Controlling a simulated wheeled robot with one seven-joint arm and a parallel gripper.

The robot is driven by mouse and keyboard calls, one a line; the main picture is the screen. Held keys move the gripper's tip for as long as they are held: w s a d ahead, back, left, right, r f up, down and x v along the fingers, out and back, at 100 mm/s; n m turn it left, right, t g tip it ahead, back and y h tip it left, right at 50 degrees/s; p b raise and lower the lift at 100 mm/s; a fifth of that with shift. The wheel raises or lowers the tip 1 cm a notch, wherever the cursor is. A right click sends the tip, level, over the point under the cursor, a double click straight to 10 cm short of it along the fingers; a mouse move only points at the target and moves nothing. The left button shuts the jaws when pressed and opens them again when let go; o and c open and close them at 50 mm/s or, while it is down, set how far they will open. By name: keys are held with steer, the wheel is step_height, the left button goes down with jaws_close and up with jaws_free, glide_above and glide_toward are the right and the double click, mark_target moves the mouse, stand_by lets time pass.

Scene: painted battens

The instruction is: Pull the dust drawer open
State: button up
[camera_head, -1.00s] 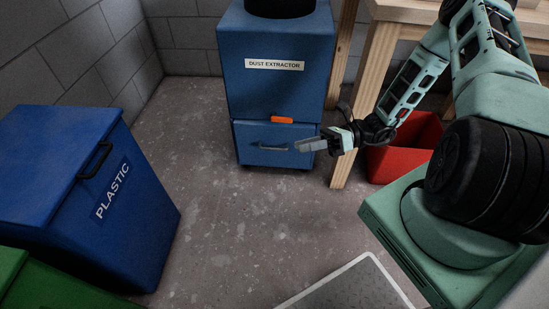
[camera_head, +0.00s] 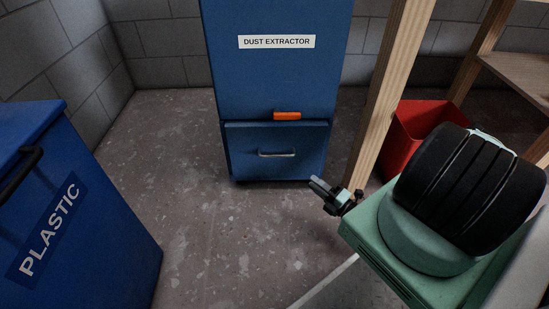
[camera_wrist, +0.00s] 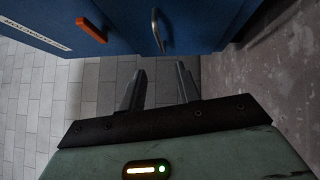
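The blue dust extractor (camera_head: 276,75) stands against the back wall with its name label facing me. Its dust drawer (camera_head: 308,138) is the lower section and looks shut, flush below an orange latch (camera_head: 287,115). A silver bar handle (camera_head: 277,154) crosses the drawer front. In the wrist view the handle (camera_wrist: 157,30) shows at the top, just beyond the fingertips, with the orange latch (camera_wrist: 91,30) to its left. My gripper (camera_head: 314,185) is low and to the right of the drawer, apart from the handle. In the wrist view its two fingers (camera_wrist: 161,66) are apart with nothing between them.
A blue plastic bin (camera_head: 80,215) stands at the left. A wooden bench leg (camera_head: 388,95) and a red bin (camera_head: 408,135) are close on the right. The concrete floor (camera_head: 200,215) before the drawer is clear.

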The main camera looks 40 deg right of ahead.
mark_target(279, 155)
steer(key=shift+b+x, duration=2.9)
steer(key=shift+x, duration=5.5)
jaws_close()
